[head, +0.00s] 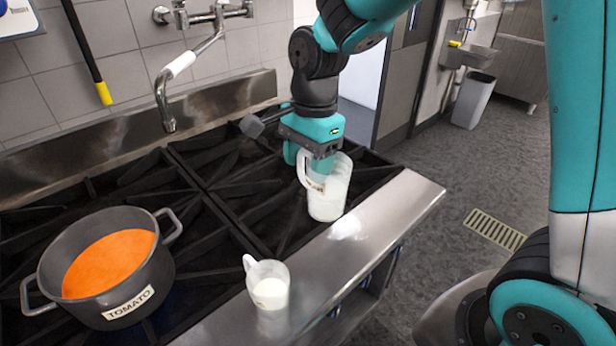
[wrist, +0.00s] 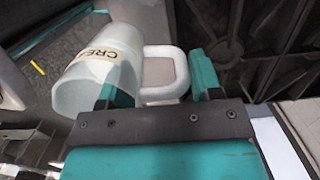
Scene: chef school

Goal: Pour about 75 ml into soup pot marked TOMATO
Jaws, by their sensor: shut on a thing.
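A dark grey soup pot (head: 150,285) with orange soup (head: 108,264) stands on the stove at the left in the head view. Its front label reads TOMATO. My gripper (head: 318,160) is to the right of the pot, over the stove's front right part, and is shut on a translucent jug (head: 328,198) with whitish contents. The jug looks close to upright. In the wrist view the jug (wrist: 95,85) has a label reading "CRE", the rest hidden, and its white handle (wrist: 160,75) shows between my fingers. I cannot tell whether the jug touches the stove.
A smaller jug (head: 268,285) with white contents stands on the steel front ledge (head: 350,225), between the pot and my gripper. A tap (head: 170,100) reaches over the back of the stove. Black grates (head: 215,190) between pot and gripper are clear.

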